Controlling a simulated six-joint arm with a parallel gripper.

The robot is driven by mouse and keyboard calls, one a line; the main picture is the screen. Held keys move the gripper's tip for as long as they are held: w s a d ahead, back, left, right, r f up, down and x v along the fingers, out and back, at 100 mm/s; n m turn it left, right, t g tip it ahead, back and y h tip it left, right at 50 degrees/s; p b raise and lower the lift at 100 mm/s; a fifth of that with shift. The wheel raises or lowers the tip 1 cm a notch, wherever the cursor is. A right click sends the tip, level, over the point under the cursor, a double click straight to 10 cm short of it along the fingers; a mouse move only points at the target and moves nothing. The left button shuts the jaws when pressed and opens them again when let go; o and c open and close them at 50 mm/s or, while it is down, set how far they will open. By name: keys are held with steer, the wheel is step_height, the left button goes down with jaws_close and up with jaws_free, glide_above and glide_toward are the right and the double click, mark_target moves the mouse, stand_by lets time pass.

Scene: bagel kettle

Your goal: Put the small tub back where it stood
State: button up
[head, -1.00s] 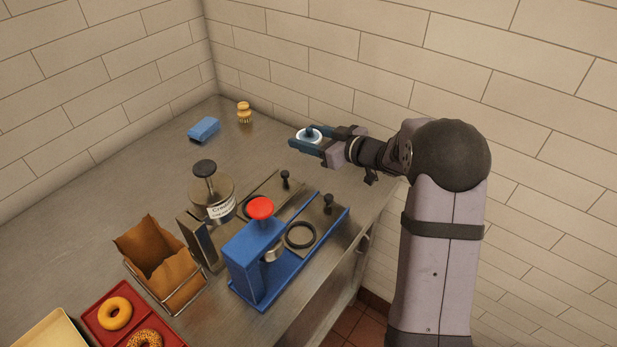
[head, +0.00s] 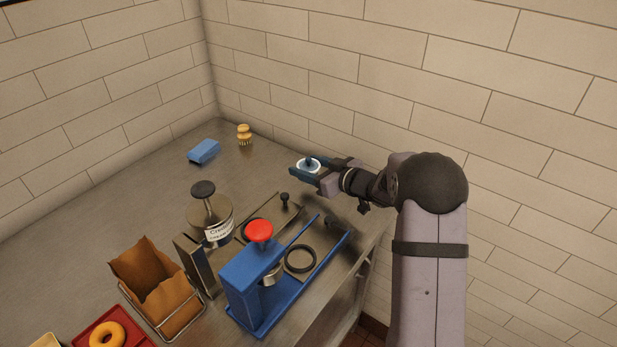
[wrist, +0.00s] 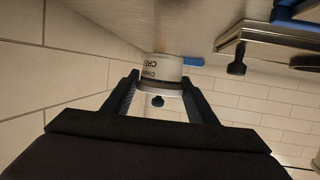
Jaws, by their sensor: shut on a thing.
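A small white tub (head: 308,163) with a dark knob on top is between the fingers of my gripper (head: 313,168), near the back right wall in the head view. My gripper is shut on it. The tub looks upright. Whether its base touches the counter I cannot tell.
A steel dispenser (head: 210,218), a blue press (head: 258,270) and a bagel bag in a rack (head: 158,285) stand in front.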

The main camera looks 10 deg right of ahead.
steer(key=shift+f, duration=1.85)
steer(key=shift+f, duration=0.3)
